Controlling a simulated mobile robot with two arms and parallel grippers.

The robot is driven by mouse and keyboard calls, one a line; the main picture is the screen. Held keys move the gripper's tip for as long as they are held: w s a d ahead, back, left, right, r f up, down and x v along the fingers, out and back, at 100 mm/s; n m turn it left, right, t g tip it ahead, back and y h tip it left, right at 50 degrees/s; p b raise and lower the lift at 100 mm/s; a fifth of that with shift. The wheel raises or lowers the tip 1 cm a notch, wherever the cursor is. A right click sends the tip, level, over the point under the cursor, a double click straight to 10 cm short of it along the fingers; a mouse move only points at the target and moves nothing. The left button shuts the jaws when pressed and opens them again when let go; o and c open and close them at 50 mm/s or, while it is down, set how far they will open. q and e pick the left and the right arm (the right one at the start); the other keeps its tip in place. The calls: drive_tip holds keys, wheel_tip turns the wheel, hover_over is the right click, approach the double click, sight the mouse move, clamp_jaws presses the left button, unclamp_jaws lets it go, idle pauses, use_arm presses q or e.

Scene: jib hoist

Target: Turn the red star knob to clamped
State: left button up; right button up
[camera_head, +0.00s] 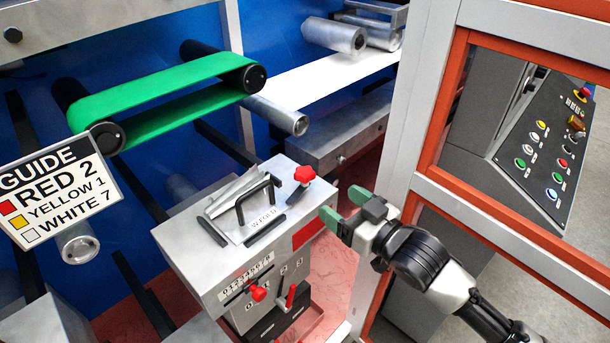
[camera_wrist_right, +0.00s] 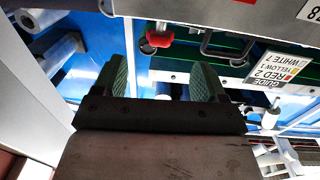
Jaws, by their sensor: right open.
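The red star knob (camera_head: 304,175) stands on top of the grey box (camera_head: 195,257), near its right edge, beside a black handle. In the right wrist view the red knob (camera_wrist_right: 159,38) shows ahead of and between the fingertips, farther off. My right gripper (camera_head: 340,207) is open and empty, to the right of the knob and apart from it. Its green fingers also show in the right wrist view (camera_wrist_right: 160,72). No clamped mark that I can read shows by the knob. My left gripper is not in view.
A black handle (camera_head: 262,205) rises from the box top near a label. A smaller red knob (camera_head: 258,293) and a red lever (camera_head: 291,297) are on the box front. An orange-and-grey frame (camera_head: 452,100) stands close to my right arm. A guide sign (camera_head: 55,190) hangs at left.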

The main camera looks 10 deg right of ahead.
sight(312, 182)
drive_tip(key=x, duration=0.3)
drive_tip(key=p+x, duration=0.1)
drive_tip(key=x, duration=0.3)
drive_tip(key=p+x, duration=0.1)
drive_tip(key=x, duration=0.2)
drive_tip(key=shift+w+a+r, duration=0.25)
drive_tip(key=shift+w, duration=0.05)
